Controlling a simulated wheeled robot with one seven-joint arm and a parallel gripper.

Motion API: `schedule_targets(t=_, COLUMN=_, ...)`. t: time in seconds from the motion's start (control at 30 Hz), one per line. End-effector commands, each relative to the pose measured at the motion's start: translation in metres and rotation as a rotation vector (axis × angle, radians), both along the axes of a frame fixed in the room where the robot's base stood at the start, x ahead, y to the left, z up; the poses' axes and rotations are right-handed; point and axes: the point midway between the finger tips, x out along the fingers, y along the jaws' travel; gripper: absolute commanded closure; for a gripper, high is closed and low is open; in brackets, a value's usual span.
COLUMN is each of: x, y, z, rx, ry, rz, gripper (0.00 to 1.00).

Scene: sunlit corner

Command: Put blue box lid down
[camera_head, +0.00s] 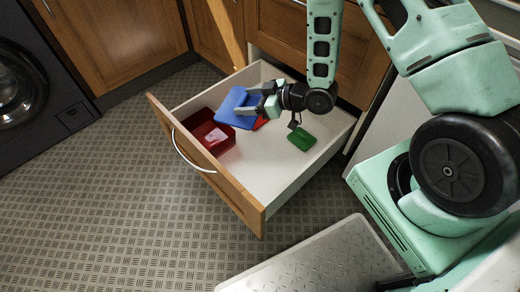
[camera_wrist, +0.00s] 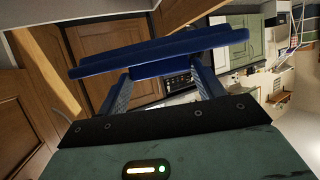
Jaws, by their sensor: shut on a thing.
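The blue box lid (camera_head: 236,107) is held over the open drawer (camera_head: 283,181) in the head view. In the wrist view the blue lid (camera_wrist: 160,52) lies across the fingertips, gripped at a part under its middle. My gripper (camera_head: 254,105) is shut on the lid; its two fingers also show in the wrist view (camera_wrist: 160,85). The lid is above the drawer's back left part, near a dark red box (camera_head: 206,134). Whether it touches anything below cannot be told.
A green lid-like piece (camera_head: 301,139) lies on the drawer floor at the right. A small red piece (camera_head: 261,122) is partly hidden under my gripper. The drawer's front middle is clear. A washing machine (camera_head: 28,82) stands at the left.

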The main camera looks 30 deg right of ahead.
Motion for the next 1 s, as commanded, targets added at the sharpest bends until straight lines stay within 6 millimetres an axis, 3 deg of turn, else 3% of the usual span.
schedule_targets(t=0.03, x=0.001, y=0.002, z=-0.026, rx=0.000, ry=-0.003, rz=0.033, gripper=0.55)
schedule_targets(t=0.3, x=-0.001, y=0.010, z=-0.078, rx=0.000, ry=-0.003, rz=0.209, gripper=0.55)
schedule_targets(t=0.73, x=-0.004, y=0.012, z=-0.112, rx=0.001, ry=0.003, rz=0.317, gripper=0.55)
schedule_targets(t=1.0, x=-0.005, y=0.013, z=-0.160, rx=0.001, ry=0.003, rz=0.318, gripper=0.55)
